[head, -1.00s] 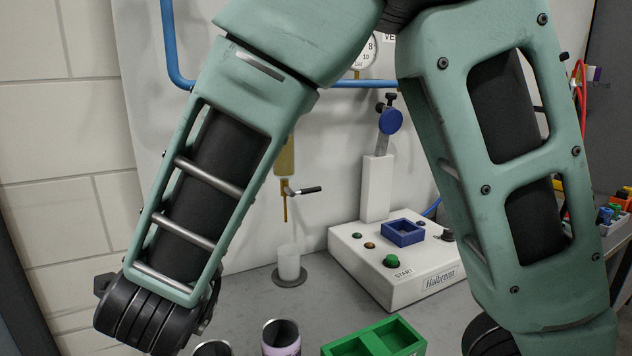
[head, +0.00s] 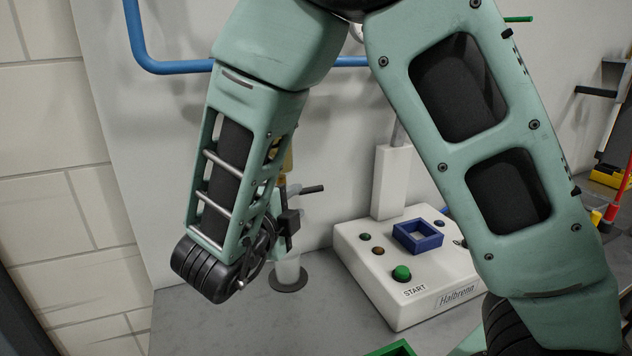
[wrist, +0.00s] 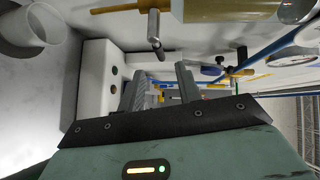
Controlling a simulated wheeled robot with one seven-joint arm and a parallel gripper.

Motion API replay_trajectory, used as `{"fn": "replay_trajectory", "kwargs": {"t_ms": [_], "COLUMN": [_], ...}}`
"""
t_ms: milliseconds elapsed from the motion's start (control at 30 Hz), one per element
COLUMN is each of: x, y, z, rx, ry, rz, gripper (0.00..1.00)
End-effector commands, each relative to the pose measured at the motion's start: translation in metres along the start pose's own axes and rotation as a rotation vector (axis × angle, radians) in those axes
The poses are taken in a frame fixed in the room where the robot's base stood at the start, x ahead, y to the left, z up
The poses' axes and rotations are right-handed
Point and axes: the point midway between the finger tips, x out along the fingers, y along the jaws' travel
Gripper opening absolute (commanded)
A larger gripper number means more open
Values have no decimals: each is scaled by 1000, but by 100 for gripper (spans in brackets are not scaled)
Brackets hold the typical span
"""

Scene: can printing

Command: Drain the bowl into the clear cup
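The bowl (head: 287,160) is an amber cylinder on the back panel, partly hidden by my arm. In the wrist view its amber body (wrist: 230,8) shows at the top edge. Its drain valve has a black-ended lever (head: 312,189) pointing right; the lever also shows in the wrist view (wrist: 155,32). The clear cup (head: 287,268) stands upright below on a dark disc, partly covered by my wrist; it also shows in the wrist view (wrist: 30,22). My gripper (wrist: 164,80) is open and empty, its fingers apart near the lever, not visibly touching it.
A white START console (head: 410,265) with a green button and a blue square holder stands right of the cup. A blue pipe (head: 170,67) runs along the panel. A green holder (head: 392,349) is at the bottom edge. Grey bench lies bare front left.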

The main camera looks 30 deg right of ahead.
Motion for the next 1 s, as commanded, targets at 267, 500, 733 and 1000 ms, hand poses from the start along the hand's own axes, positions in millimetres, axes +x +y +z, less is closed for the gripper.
{"fn": "replay_trajectory", "kwargs": {"t_ms": [267, 500, 733, 1000], "x": [59, 94, 105, 105], "y": [-2, -1, 0, 0], "z": [-1, -1, 0, 0], "rx": [-3, -1, -1, -1], "ry": [4, 1, -1, -1], "rz": [0, 1, 1, 1], "gripper": [34, 34, 34, 23]}}
